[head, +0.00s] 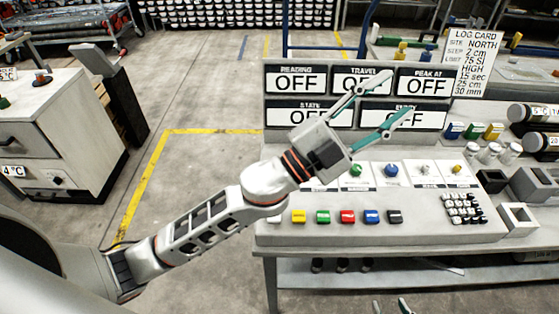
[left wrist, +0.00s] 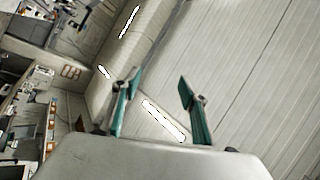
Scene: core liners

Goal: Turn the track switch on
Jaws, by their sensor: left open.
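The control console (head: 350,232) stands at the right in the head view. No switch can be read as the track switch; the labels are too small. A sloped row on it holds a green knob (head: 356,170), a blue knob (head: 391,170), a small toggle-like control (head: 425,169) and a yellow knob (head: 457,169). My left gripper (head: 391,95) is open and empty, in front of the display boards in the picture, above the row. It also shows open in the left wrist view (left wrist: 158,85). Only the separated fingertips of my right gripper (head: 392,307) show at the bottom edge.
Display boards read OFF, one of them the travel board (head: 360,80). Coloured push buttons (head: 347,216) and a keypad (head: 463,208) sit on the console front. Jars (head: 485,152) and cylinders (head: 530,113) crowd the right. Floor at left is open, beside a white cabinet (head: 50,130).

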